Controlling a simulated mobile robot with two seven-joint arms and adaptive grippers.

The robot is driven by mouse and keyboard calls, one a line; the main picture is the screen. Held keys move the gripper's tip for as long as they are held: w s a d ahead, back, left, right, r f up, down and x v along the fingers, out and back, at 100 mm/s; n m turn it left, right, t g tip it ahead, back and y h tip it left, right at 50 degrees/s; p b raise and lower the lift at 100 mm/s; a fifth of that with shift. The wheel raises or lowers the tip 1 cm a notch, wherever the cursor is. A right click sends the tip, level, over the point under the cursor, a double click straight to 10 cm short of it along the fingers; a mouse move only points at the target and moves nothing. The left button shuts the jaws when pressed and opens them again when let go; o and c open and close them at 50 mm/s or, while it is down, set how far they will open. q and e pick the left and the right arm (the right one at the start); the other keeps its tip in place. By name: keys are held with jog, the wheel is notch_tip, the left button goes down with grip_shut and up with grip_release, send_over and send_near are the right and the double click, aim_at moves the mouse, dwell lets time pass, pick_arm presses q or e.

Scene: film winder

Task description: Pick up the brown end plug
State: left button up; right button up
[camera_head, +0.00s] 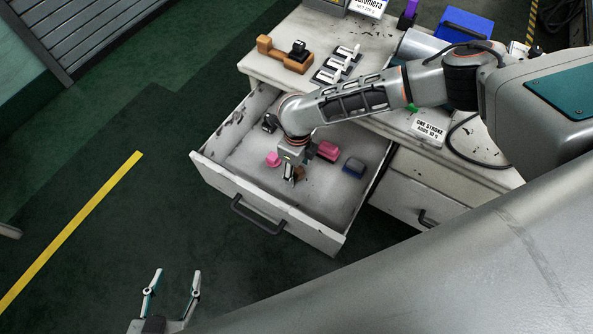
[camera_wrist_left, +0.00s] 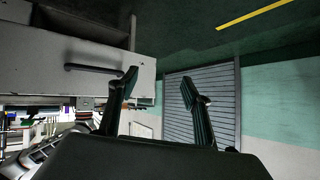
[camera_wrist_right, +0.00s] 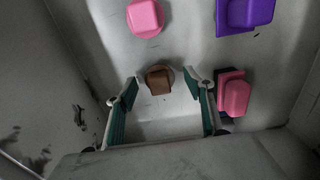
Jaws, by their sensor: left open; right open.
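The brown end plug (camera_wrist_right: 158,80) sits on the floor of the open drawer (camera_head: 316,203). In the right wrist view it is between the fingertips of my right gripper, a little beyond them, and no finger touches it. In the head view the plug (camera_head: 299,173) is partly hidden by my right gripper (camera_head: 290,172), which is open and points down into the drawer. My left gripper (camera_head: 174,276) is open and empty, over the floor in front of the drawer; its fingers also show in the left wrist view.
A brown holder (camera_head: 284,54), white-topped pieces (camera_head: 338,64) and a blue box (camera_head: 464,24) stand on the worktop.

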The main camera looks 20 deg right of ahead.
jog(key=c, duration=0.9)
jog(key=shift+r, duration=0.1)
